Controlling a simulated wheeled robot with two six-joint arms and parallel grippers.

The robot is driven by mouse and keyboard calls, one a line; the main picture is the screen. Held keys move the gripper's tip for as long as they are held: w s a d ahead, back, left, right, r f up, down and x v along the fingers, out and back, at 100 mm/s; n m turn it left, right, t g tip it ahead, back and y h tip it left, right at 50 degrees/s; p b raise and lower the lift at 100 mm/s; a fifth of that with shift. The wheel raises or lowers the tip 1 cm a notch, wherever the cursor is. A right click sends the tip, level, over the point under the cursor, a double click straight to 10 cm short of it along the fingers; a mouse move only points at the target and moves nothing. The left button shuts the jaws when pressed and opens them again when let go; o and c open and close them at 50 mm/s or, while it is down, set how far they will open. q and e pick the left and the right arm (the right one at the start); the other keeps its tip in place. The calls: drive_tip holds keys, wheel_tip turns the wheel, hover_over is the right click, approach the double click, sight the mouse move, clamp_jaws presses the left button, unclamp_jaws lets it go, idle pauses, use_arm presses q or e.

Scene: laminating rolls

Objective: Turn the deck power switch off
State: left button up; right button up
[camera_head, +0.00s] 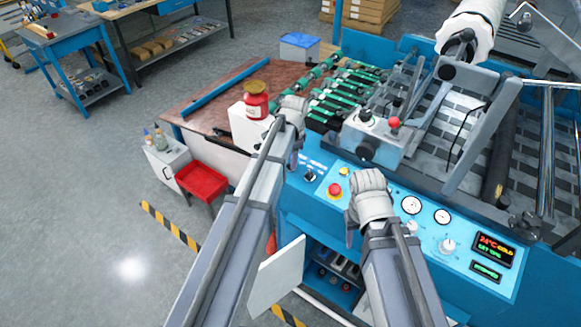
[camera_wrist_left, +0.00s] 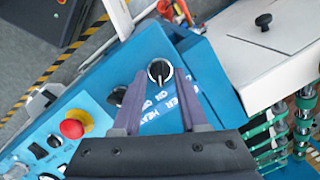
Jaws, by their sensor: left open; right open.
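The blue deck panel (camera_head: 463,262) carries switches, gauges and a lit display. In the left wrist view, a black rotary knob with a pale ring (camera_wrist_left: 159,71) lies between my left gripper's (camera_wrist_left: 160,78) open fingertips. I cannot tell whether they touch it. A second black knob (camera_wrist_left: 117,96) is beside the left finger, partly covered. Labels with "HEAT" and "ON" are printed nearby; the fingers hide part of the lettering. In the head view my left gripper (camera_head: 294,165) points down at the panel's left end. My right gripper (camera_head: 350,240) hangs open and empty at the panel's front edge.
A red can (camera_head: 256,100) stands left of my left gripper. A white cabinet door (camera_head: 276,277) hangs open below the panel.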

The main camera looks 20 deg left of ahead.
use_arm(q)
drive_tip(key=shift+f, duration=0.45)
drive_tip(key=shift+c, duration=0.3)
clamp_jaws()
